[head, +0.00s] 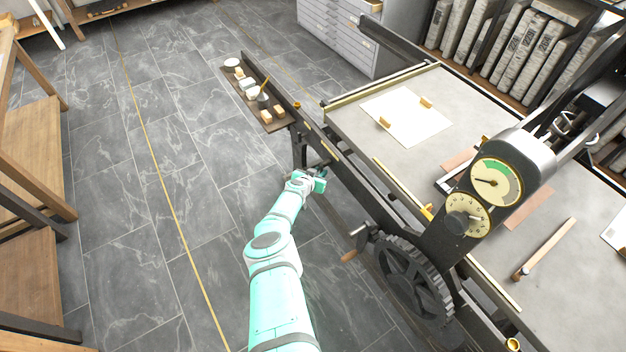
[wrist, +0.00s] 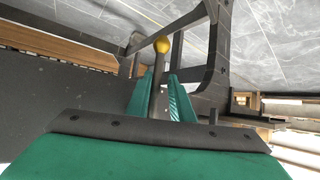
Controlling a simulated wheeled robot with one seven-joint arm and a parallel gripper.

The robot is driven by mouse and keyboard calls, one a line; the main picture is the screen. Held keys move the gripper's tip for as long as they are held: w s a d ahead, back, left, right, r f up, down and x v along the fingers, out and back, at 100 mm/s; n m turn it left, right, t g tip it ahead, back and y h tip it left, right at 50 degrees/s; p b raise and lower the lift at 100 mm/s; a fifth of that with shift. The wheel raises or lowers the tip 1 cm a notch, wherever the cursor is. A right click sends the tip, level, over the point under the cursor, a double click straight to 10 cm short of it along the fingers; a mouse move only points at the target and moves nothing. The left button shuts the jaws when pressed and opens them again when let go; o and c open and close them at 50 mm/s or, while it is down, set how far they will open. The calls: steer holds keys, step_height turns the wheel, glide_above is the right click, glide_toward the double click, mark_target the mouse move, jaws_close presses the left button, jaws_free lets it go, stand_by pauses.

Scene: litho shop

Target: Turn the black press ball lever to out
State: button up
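The ball lever (wrist: 158,79) shows in the wrist view as a dark shaft topped by a brass-yellow ball (wrist: 162,45). It stands between the two teal fingers of my gripper (wrist: 161,92), which lie close on both sides of the shaft and appear shut on it. The ball sticks out beyond the fingertips. In the head view my gripper (head: 319,181) is at the left side of the black press (head: 346,162), by its frame; the lever is mostly hidden there. I see no marking for out.
A crank with a wooden handle (head: 349,256) and a large gear wheel (head: 415,280) are right of my arm. A wooden tray (head: 271,126) with small items is beyond my gripper. The tiled floor to the left is clear up to the wooden benches.

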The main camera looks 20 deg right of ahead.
steer(key=shift+a+r, duration=0.2)
steer(key=shift+a, duration=0.1)
steer(key=v, duration=0.9)
steer(key=shift+s, duration=0.55)
steer(key=shift+d, duration=0.15)
steer(key=shift+f, duration=0.1)
